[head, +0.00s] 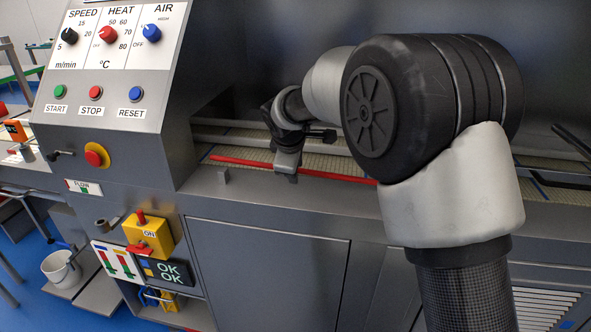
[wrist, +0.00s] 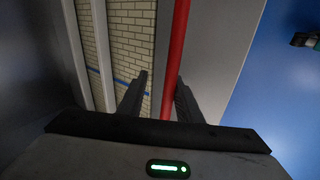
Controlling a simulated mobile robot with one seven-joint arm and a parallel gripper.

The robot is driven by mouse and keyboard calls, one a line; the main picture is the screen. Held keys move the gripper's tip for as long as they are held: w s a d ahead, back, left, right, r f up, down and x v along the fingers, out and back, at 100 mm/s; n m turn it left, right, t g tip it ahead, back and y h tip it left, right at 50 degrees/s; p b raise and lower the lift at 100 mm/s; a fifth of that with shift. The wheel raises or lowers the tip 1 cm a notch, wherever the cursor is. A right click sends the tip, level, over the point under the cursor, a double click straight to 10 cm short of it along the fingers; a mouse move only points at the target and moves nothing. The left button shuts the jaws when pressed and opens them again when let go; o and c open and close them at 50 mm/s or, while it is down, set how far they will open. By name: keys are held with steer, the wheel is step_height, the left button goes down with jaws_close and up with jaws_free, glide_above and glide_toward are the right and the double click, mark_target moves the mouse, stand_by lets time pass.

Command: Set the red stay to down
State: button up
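The red stay (head: 239,162) is a long thin red bar lying nearly level along the front edge of the conveyor opening. In the head view it shows on both sides of my gripper (head: 287,168). In the wrist view the red stay (wrist: 177,55) runs from the top edge down between the two dark fingers of my gripper (wrist: 160,98). The fingers stand apart, with the bar nearer the right finger and a clear gap on its left. Whether the right finger touches it, I cannot tell. My arm hides part of the stay's right end in the head view.
A sloped control panel (head: 110,62) with knobs and buttons stands left of the opening. A woven tan belt (wrist: 126,35) with pale rails lies behind the bar. A small grey block (head: 222,176) sits on the front ledge. A yellow switch box (head: 152,236) is below the panel.

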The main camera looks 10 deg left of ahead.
steer(key=p+v, duration=0.2)
steer(key=v, duration=1.4)
steer(key=shift+s+r, duration=0.2)
steer(key=shift+r, duration=0.15)
steer(key=shift+d, duration=0.25)
